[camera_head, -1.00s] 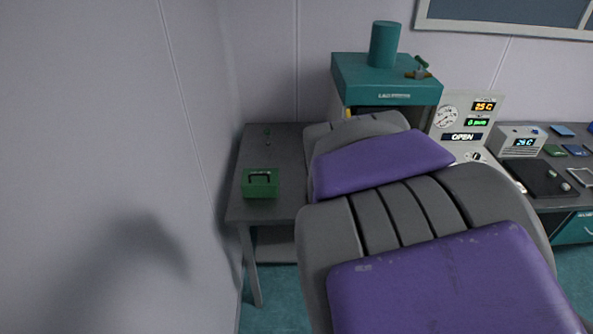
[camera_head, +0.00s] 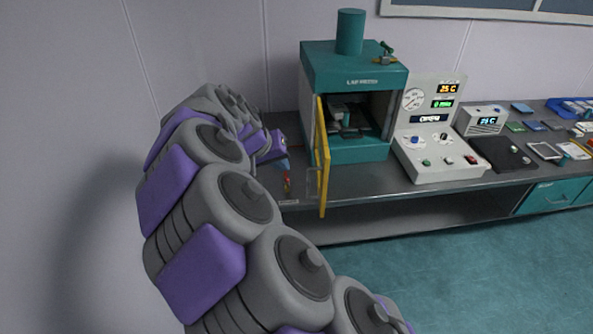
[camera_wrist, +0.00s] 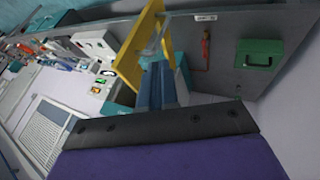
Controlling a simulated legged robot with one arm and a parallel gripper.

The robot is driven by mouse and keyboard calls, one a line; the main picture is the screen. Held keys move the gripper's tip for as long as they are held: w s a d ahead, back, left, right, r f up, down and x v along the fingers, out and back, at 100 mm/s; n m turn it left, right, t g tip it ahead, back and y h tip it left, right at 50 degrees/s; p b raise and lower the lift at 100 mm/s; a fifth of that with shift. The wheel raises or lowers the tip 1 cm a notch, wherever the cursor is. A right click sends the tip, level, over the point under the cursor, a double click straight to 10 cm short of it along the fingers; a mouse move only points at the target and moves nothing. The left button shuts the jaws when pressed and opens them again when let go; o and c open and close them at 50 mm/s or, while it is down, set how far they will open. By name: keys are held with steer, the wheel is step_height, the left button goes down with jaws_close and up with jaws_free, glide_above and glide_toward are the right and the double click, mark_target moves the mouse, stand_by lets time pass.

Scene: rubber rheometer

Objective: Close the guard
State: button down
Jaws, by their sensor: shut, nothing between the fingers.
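The guard (camera_head: 322,157) is a yellow-framed clear panel on the left edge of the teal rheometer cabinet (camera_head: 355,73). It stands swung open towards the front, and the chamber behind it is exposed. The guard also shows in the wrist view (camera_wrist: 136,50), its yellow frame beside and beyond my fingers. My gripper (camera_head: 285,163) is left of the guard in the head view, above the bench. Its blue fingers are shut and empty in the wrist view (camera_wrist: 158,82). I cannot tell whether the fingertips touch the guard.
A control panel (camera_head: 432,150) reading OPEN stands right of the cabinet. A red-handled item (camera_head: 287,182) lies on the grey bench near the guard. A green box (camera_wrist: 260,54) sits on the bench in the wrist view. A wall rises on the left.

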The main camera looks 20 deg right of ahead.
steer(key=w+r+b+x, duration=0.1)
steer(key=w+x, duration=0.1)
steer(key=x, duration=1.1)
steer(key=shift+d+n+t, duration=0.3)
steer(key=shift+w, duration=0.1)
